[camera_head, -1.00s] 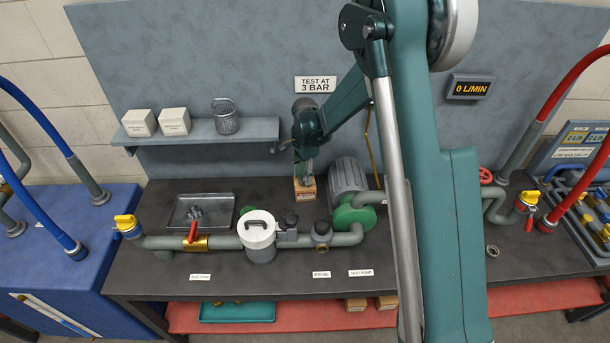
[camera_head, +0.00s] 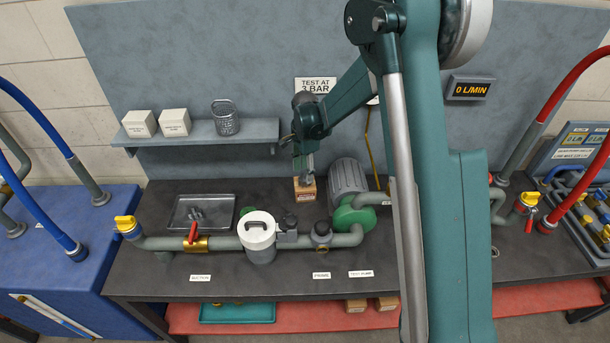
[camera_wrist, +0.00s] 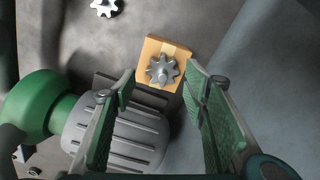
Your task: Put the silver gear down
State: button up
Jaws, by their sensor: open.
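The silver gear (camera_wrist: 162,70) rests on a small tan box (camera_wrist: 152,48) in the wrist view, with its teeth and central hub showing. In the head view the box (camera_head: 305,192) stands on the bench left of the pump; the gear is too small to make out there. My gripper (camera_wrist: 160,84) is open, its two green-padded fingers apart on either side of the gear, with nothing held between them. In the head view my gripper (camera_head: 304,170) points down just above the box.
A grey ribbed motor with a green pump (camera_head: 350,195) stands close right of the box. A metal tray (camera_head: 178,222) holds grey parts at left. Pipework with a white canister (camera_head: 257,240) runs in front. Another silver toothed part (camera_wrist: 104,7) shows at the wrist view's top edge.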

aim_at(305, 175)
notch_tip(305, 175, up, 9)
jog(key=shift+r, duration=0.2)
dwell(0.3)
dwell(0.5)
jog(key=shift+r, duration=0.1)
jog(key=s+d+r+n+t, duration=0.25)
jog(key=s+d+r, duration=0.35)
jog(key=s+r, duration=0.3)
jog(key=s+d+r+n+t, duration=0.1)
jog(key=s+d+r+n, duration=0.35)
jog(key=s+r, duration=0.45)
jog(key=s+d+n+t, duration=0.2)
jog(key=s+d+n, duration=0.1)
jog(key=s, duration=0.8)
jog(key=s+d+n+t, duration=0.1)
jog(key=s+d+n, duration=0.2)
jog(key=s, duration=0.9)
jog(key=shift+d+r+n+t, duration=0.2)
jog(key=shift+d+n+t, duration=0.15)
jog(key=shift+d, duration=0.85)
